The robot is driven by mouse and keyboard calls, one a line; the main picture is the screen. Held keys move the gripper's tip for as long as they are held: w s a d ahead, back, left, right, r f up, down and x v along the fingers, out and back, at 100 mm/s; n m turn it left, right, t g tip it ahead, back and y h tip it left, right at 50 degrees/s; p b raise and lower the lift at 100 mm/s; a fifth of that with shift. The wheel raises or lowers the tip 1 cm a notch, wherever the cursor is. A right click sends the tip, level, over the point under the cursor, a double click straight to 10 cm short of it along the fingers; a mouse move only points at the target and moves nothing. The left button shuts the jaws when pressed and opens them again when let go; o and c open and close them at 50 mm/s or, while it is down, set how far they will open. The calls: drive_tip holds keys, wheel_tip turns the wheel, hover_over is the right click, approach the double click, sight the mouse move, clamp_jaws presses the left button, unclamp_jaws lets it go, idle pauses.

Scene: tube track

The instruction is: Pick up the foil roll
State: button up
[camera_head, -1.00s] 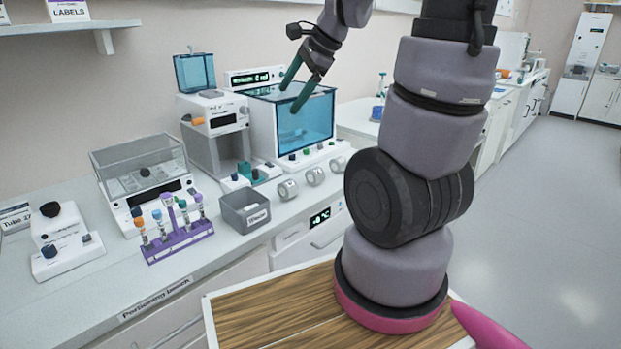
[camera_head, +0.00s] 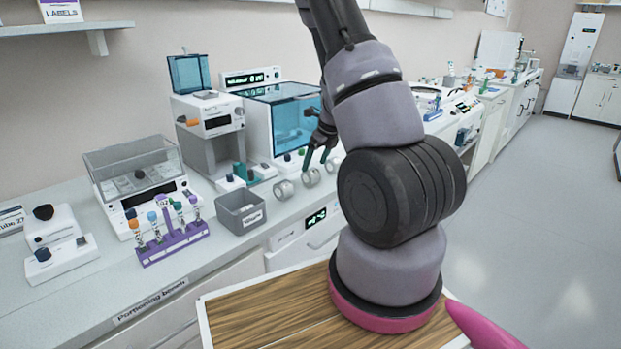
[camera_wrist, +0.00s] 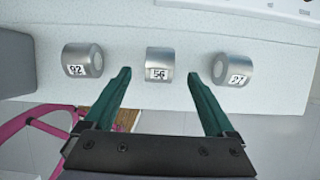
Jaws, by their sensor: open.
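Three silver foil rolls lie in a row on the bench. In the wrist view they carry labels: the left roll (camera_wrist: 83,60) reads 92, the middle roll (camera_wrist: 160,62) reads 56, the right roll (camera_wrist: 231,69) reads 27 or similar. In the head view I see the left roll (camera_head: 284,190), the middle roll (camera_head: 311,177) and the right roll (camera_head: 334,164). My gripper (camera_wrist: 160,73) is open and empty, its green fingers apart on either side of the middle roll's line. In the head view my gripper (camera_head: 316,158) hangs just above the rolls.
A grey bin (camera_head: 241,211) stands left of the rolls. A blue-windowed machine (camera_head: 290,122) stands behind them. A purple tube rack (camera_head: 172,241) with several tubes is further left. The bench's front edge is close to the rolls.

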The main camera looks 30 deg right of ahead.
sight(312, 170)
drive_tip(key=x, duration=0.5)
drive_tip(key=shift+w+a+f, duration=0.1)
drive_tip(key=shift+w+f, duration=0.05)
drive_tip(key=shift+f, duration=0.25)
clamp_jaws()
